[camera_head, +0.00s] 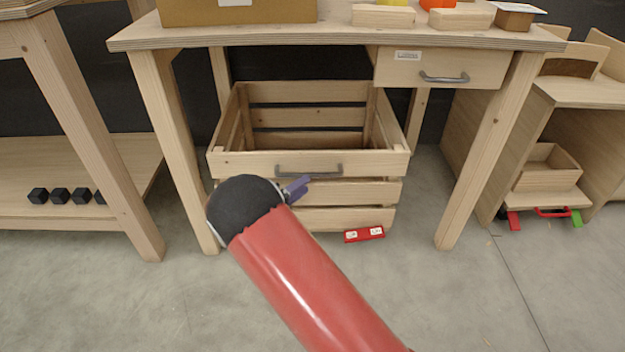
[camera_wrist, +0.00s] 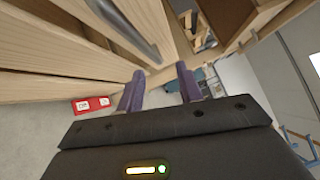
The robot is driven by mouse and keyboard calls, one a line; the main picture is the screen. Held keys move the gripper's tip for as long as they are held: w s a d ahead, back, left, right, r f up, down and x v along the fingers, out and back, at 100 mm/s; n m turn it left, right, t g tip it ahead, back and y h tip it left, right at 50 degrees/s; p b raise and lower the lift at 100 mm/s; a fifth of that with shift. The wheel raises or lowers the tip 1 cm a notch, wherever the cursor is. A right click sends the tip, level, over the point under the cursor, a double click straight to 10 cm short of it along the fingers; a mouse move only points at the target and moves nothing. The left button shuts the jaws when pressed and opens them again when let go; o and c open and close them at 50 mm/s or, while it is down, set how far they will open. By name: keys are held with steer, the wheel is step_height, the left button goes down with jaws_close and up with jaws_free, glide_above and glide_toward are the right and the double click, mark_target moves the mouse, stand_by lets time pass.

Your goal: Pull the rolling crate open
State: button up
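The rolling crate (camera_head: 237,163) is a slatted, open-topped wooden box standing on the floor under the workbench. A grey bar handle (camera_head: 308,171) is fixed to its front top slat. My gripper (camera_head: 298,188) is just in front of the crate, close to the handle's left part and slightly below it in the head view. In the wrist view my gripper (camera_wrist: 160,88) shows two purple fingers spread apart with nothing between them. The handle (camera_wrist: 128,30) lies ahead of the left finger there, apart from the fingertips. The crate's slats (camera_wrist: 60,50) fill the left side. Its wheels are not visible.
The workbench (camera_head: 340,38) stands over the crate, with a leg (camera_head: 172,140) at left, another (camera_head: 488,150) at right and a closed drawer (camera_head: 440,68). A red label (camera_head: 364,234) shows by the crate's bottom front. The floor (camera_head: 450,300) in front is clear.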

mark_target(313, 173)
steer(key=shift+n+t+y, duration=0.3)
steer(key=shift+n+t, duration=0.4)
steer(key=shift+n, duration=0.2)
steer(key=w+d, duration=0.1)
steer(key=w, duration=0.1)
steer(key=w+d, duration=0.1)
steer(key=w, duration=0.1)
steer(key=w+d+b, duration=0.1)
steer(key=shift+w+d+f, duration=0.25)
steer(key=shift+w+d, duration=0.05)
steer(key=shift+w, duration=0.1)
steer(key=shift+c, duration=0.5)
jaws_close()
